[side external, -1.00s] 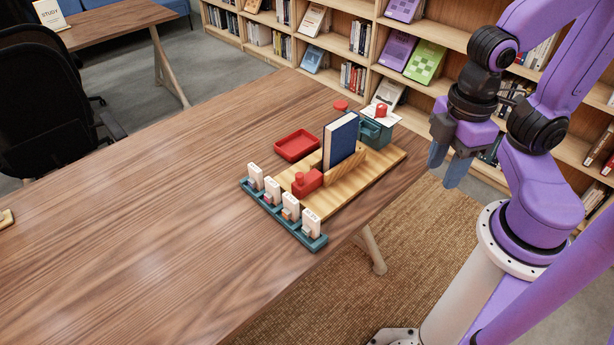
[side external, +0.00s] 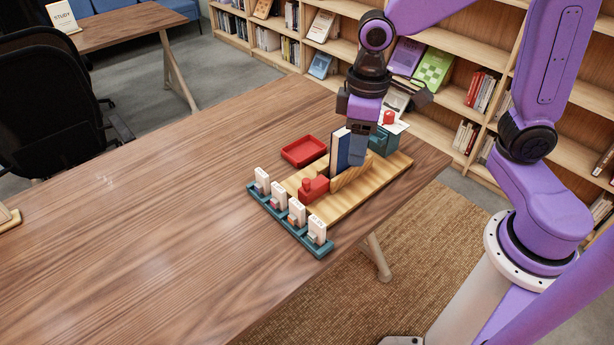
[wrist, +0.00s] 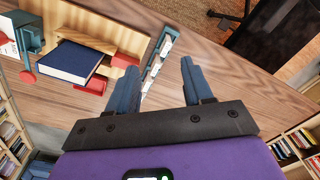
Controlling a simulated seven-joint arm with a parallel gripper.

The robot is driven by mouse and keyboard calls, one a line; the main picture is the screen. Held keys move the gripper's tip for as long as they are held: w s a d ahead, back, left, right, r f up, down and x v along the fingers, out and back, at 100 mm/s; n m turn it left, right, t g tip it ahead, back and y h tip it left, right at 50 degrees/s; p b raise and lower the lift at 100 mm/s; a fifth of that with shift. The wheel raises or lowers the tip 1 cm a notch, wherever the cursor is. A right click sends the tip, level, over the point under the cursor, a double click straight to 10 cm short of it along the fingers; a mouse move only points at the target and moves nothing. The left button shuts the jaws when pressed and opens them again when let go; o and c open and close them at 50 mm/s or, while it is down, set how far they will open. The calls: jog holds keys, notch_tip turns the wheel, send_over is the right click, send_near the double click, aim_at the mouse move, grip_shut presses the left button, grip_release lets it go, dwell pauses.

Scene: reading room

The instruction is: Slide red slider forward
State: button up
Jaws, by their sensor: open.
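The red slider (side external: 314,189) is a small block with a raised round knob. It sits on the light wooden board (side external: 370,188), beside the upright blue book (side external: 341,149), toward the teal card rack. In the wrist view the slider (wrist: 124,61) is partly hidden near the left finger. My gripper (side external: 357,158) points down above the board, overlapping the book in the side view. I cannot tell its exact height. In the wrist view the gripper (wrist: 159,68) is open, with nothing between its fingers.
A teal rack (side external: 290,220) with several white cards lines the board's left end. A red tray (side external: 304,152) lies behind the board. A teal box (side external: 384,140) stands at the far right end. The table (side external: 170,220) is mostly clear to the left.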

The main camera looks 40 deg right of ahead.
jog(key=w+f+m, duration=0.2)
jog(key=w+m, duration=0.1)
jog(key=w, duration=0.6)
jog(key=m, duration=0.2)
send_over(307, 180)
jog(key=f, duration=0.2)
notch_tip(307, 180, down, 17)
jog(key=shift+a+f, duration=0.1)
jog(key=shift+f, duration=0.05)
grip_shut()
